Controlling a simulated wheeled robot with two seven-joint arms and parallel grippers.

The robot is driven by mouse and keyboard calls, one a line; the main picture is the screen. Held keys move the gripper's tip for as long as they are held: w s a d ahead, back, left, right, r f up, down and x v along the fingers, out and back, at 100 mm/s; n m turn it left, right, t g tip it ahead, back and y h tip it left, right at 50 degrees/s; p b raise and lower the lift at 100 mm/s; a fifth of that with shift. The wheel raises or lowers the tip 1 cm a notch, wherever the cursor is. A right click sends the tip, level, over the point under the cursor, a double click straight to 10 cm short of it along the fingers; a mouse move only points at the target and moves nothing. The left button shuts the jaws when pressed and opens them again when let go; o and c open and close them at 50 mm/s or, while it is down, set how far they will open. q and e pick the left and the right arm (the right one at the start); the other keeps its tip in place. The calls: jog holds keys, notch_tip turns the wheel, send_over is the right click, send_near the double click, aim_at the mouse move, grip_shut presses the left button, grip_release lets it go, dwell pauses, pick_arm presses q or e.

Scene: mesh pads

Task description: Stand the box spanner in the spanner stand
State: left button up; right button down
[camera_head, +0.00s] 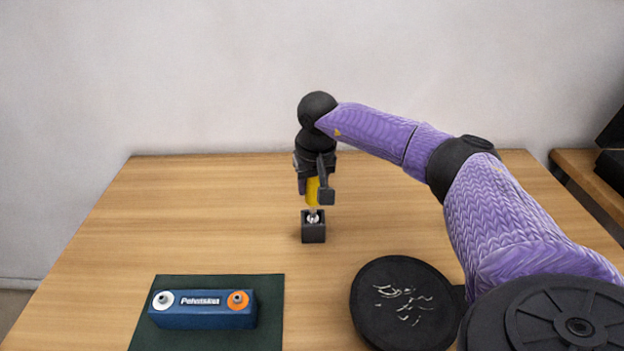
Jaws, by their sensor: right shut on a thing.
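The box spanner (313,190) has a yellow handle and a silvery lower end. It is upright, with its lower end at the top opening of the spanner stand (313,234), a small dark square block on the table. How deep the end sits in the stand I cannot tell. My right gripper (315,188) points down above the stand and is shut on the yellow handle, hiding its upper part. My left gripper is not in view.
A blue box (203,317) with a white and an orange knob lies on a dark green mat (272,290) at front left. A round black dish (372,281) with small pale bits is at front right. The wooden table (180,220) is clear around the stand.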

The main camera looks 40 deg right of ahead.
jog(key=shift+f+b, duration=0.4)
jog(key=shift+f, duration=0.45)
jog(key=shift+c, duration=1)
grip_release()
jog(key=shift+r, duration=0.1)
